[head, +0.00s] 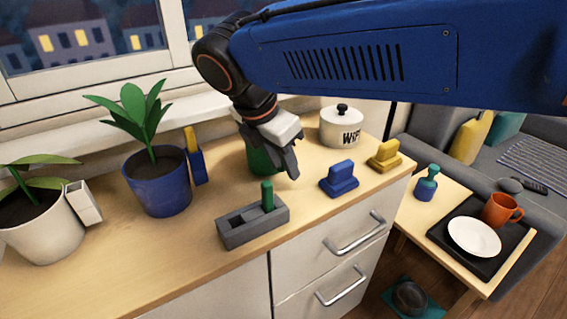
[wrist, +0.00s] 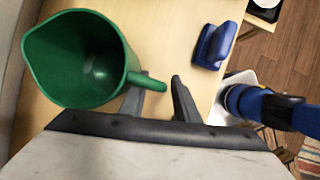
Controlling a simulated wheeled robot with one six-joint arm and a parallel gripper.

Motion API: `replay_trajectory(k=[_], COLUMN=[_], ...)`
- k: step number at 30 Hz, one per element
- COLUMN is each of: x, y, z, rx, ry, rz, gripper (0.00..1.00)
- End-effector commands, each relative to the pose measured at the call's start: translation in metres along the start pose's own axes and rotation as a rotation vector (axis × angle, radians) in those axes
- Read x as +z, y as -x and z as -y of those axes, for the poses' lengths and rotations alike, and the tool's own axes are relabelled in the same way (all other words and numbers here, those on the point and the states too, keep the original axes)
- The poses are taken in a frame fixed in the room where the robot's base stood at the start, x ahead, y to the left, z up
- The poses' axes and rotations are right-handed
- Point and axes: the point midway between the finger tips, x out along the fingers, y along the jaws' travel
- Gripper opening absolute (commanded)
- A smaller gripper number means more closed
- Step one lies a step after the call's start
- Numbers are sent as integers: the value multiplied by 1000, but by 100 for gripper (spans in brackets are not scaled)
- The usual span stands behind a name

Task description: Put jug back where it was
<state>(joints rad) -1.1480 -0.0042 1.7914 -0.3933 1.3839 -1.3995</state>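The green jug (head: 259,163) stands on the wooden counter, largely hidden behind my gripper in the head view. In the wrist view the jug (wrist: 75,62) is at the upper left, its open mouth facing the camera and its inside looking empty. Its handle (wrist: 148,81) points right toward my fingers. My gripper (head: 287,165) is low over the counter at the jug's near right side. In the wrist view the fingers (wrist: 158,92) are apart, with the handle's end at the gap; the left fingertip is partly hidden by the handle. I cannot tell whether they touch.
A grey block with a green lever (head: 252,224) stands in front. A blue switch-like block (head: 339,180), a yellow one (head: 384,156) and a white "WiFi" pot (head: 341,128) are to the right. A blue plant pot (head: 158,188) is left. A side table (head: 415,222) is lower right.

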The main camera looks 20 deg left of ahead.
Motion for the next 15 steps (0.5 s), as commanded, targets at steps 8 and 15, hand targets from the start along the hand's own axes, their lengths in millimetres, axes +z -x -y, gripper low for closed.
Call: replay_trajectory(k=[8,15], x=[0,0], y=[39,85], z=[-1,-1], rx=[4,3], ry=[0,0], rz=[0,0], gripper=[29,29])
